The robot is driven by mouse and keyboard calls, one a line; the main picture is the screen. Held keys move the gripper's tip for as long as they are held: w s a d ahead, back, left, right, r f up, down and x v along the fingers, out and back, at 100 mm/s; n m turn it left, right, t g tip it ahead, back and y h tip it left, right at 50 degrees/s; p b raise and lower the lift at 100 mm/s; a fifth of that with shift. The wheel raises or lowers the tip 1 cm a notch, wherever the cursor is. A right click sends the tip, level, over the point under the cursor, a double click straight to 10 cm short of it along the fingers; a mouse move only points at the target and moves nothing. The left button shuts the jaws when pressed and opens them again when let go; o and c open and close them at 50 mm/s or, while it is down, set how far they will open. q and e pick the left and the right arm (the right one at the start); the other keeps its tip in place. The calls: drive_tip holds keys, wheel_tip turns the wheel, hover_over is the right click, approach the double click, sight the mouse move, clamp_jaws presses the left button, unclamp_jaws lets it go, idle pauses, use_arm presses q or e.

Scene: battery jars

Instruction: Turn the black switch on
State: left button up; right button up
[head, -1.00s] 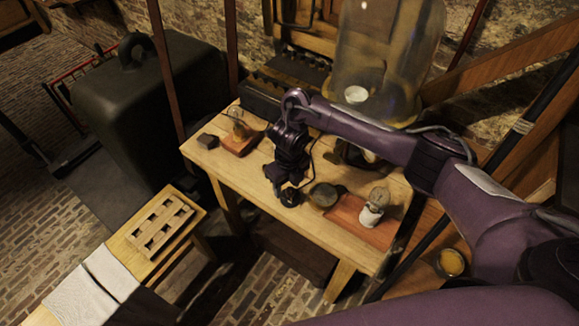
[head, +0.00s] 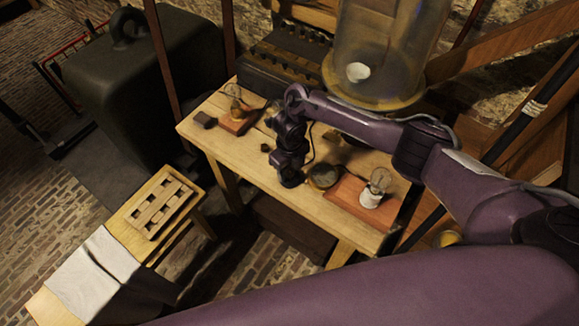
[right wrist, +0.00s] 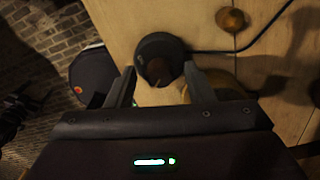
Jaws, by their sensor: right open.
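The black switch (right wrist: 160,58) is a round black piece on the wooden table. In the right wrist view a black cord runs from it to the right, and a small pointed part shows at its middle. In the head view the switch (head: 291,181) is partly hidden under my right gripper. My right gripper (right wrist: 158,88) is open, pointing down, with its fingertips on either side of the switch's near edge. I cannot tell whether they touch it. My right gripper also shows in the head view (head: 290,167). My left gripper is not in view.
A glass bulb (head: 380,180) in a white socket stands on a reddish board right of the switch. A round dark-rimmed piece (head: 323,176) lies between them. Another bulb on a wooden base (head: 237,119) stands at the table's far left. A large glass jar (head: 375,55) stands behind.

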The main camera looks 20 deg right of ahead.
drive_tip(key=c, duration=0.9)
drive_tip(key=shift+m, duration=0.3)
drive_tip(key=shift+c, duration=0.5)
drive_tip(key=shift+m, duration=0.5)
drive_tip(key=m, duration=0.6)
drive_tip(key=shift+r, duration=0.1)
drive_tip(key=m+p, duration=0.1)
drive_tip(key=m, duration=0.4)
drive_tip(key=shift+m, duration=0.3)
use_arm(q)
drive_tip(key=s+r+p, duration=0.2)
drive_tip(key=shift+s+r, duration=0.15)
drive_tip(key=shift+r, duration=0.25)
use_arm(e)
drive_tip(key=m, duration=0.4)
drive_tip(key=shift+w+m, duration=0.1)
drive_tip(key=shift+m, duration=0.2)
drive_tip(key=shift+d, duration=0.1)
